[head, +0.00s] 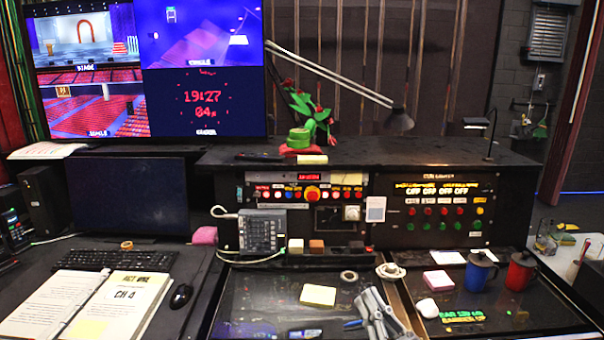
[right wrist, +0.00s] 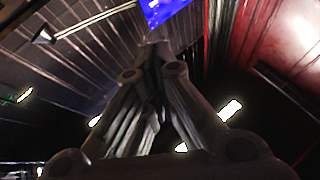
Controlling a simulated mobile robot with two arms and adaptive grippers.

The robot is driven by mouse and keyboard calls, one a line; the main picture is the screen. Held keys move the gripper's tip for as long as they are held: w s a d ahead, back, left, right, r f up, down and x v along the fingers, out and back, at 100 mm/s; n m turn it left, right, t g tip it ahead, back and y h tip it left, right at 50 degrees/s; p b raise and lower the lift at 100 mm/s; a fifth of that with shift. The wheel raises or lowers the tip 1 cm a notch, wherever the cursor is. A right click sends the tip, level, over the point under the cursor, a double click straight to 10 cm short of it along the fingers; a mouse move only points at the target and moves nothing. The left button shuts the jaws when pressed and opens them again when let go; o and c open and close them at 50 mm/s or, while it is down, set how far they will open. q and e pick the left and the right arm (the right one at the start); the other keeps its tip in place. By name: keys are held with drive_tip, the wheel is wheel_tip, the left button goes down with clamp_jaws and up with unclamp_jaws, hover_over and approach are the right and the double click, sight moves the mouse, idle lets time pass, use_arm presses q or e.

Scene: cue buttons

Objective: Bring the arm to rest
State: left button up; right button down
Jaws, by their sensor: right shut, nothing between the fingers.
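My right gripper (head: 372,302) shows in the head view at the bottom, right of the middle, above the dark desk top in front of the cue button panel. Its grey fingers are together and hold nothing. In the right wrist view the fingers (right wrist: 155,60) also meet, pointing up past a slatted wall. The cue light panel (head: 440,212) with red and green buttons stands behind and right of the gripper, apart from it. A row of lit buttons (head: 312,193) is on the middle panel. My left gripper is not in view.
A yellow note pad (head: 318,295) and a tape roll (head: 348,276) lie near the gripper. An open script (head: 125,298), keyboard (head: 118,259) and mouse (head: 181,296) are at left.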

drive_tip(key=w+d+f+m+g+h, duration=0.1)
drive_tip(key=d+f+g+h, duration=0.15)
drive_tip(key=f, duration=0.75)
drive_tip(key=w+d+f+m+g+h, duration=0.1)
drive_tip(key=f+h, duration=0.2)
drive_tip(key=f, duration=0.8)
drive_tip(key=s+d+f+g+h, duration=0.1)
drive_tip(key=s+d+f+g, duration=0.15)
drive_tip(key=f, duration=0.55)
drive_tip(key=s+d+f+g+h+b, duration=0.1)
drive_tip(key=s+f, duration=0.3)
drive_tip(key=f, duration=0.3)
drive_tip(key=s+d+f+g+h, duration=0.1)
drive_tip(key=s+f+g, duration=0.15)
drive_tip(key=f, duration=0.55)
drive_tip(key=s+d+f+g+h, duration=0.25)
drive_tip(key=s+f+g, duration=0.25)
drive_tip(key=s+f, duration=1.3)
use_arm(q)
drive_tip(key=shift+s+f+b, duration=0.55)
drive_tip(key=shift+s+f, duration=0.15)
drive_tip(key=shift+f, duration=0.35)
use_arm(e)
drive_tip(key=s+f+g, duration=0.2)
drive_tip(key=s+f, duration=0.1)
drive_tip(key=s, duration=0.8)
drive_tip(key=s+f+g, duration=0.3)
drive_tip(key=s+f, duration=0.1)
drive_tip(key=s, duration=0.8)
drive_tip(key=shift+s, duration=0.2)
